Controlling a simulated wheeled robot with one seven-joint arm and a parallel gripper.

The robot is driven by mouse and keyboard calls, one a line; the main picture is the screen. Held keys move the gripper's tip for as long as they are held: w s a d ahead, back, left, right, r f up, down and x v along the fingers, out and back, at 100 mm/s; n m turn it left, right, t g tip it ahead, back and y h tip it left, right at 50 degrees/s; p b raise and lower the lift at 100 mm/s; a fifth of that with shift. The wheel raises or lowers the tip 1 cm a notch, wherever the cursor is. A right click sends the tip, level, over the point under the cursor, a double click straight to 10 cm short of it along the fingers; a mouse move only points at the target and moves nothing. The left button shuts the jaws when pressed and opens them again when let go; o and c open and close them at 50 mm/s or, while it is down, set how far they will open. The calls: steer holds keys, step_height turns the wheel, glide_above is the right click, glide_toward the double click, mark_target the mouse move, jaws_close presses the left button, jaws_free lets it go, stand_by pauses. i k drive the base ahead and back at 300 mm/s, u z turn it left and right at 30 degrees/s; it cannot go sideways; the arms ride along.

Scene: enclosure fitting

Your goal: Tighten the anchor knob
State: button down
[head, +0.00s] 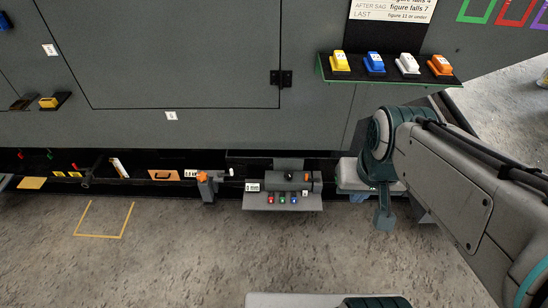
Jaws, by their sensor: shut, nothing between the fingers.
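My arm comes in from the right, and my gripper (383,219) hangs down at its end, small in the head view. It is shut and empty, apart from the things on the low shelf. I cannot tell for sure which part is the anchor knob. A dark round knob (290,176) sits on a grey unit in the low recess, left of my gripper. An orange-topped grey post (205,185) stands further left. Their labels are too small to read.
A grey shelf (262,203) under the unit carries red, green and blue buttons. A ledge (390,83) above holds yellow, blue, white and orange blocks. The large grey enclosure (190,55) fills the back. The floor (180,265) in front is clear, with a yellow outline (104,236) marked on it.

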mark_target(289, 175)
steer(key=k, duration=0.5)
steer(key=u, duration=1)
steer(key=i, duration=0.85)
steer(key=z, duration=1.45)
steer(key=i, duration=0.5)
steer(key=z, duration=0.05)
